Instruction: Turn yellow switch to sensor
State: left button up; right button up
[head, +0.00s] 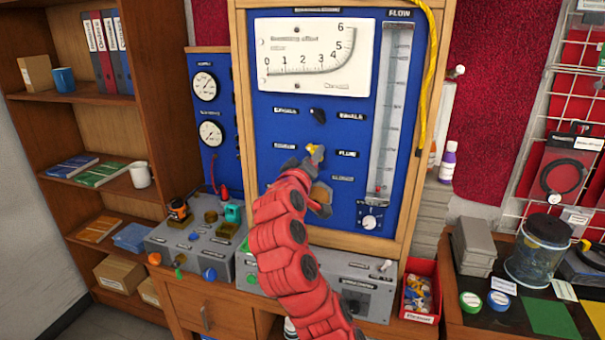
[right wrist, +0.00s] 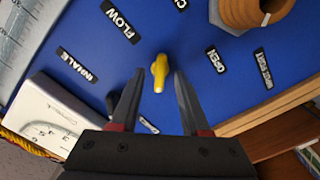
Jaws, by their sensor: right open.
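The yellow switch (head: 316,153) is on the blue panel (head: 270,190), left of the FLOW label (head: 347,154). In the right wrist view the yellow switch (right wrist: 159,70) stands between the two fingertips of my right gripper (right wrist: 159,77), with a gap on both sides. The gripper is open and empty. In the head view my red right arm hides most of the gripper. Which label the switch points at cannot be told. My left gripper is out of view.
A black switch (head: 318,115) sits above the yellow one. A round brown fitting (right wrist: 250,10) sticks out of the panel close by. A gauge (head: 318,55), a flow tube (head: 391,110) and a yellow hose (head: 427,80) surround the area. A grey control box (head: 195,245) stands below left.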

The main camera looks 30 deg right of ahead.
jog(key=b+v, duration=0.2)
jog(key=v, duration=1.4)
jog(key=shift+s+a, duration=0.25)
jog(key=shift+s, duration=0.05)
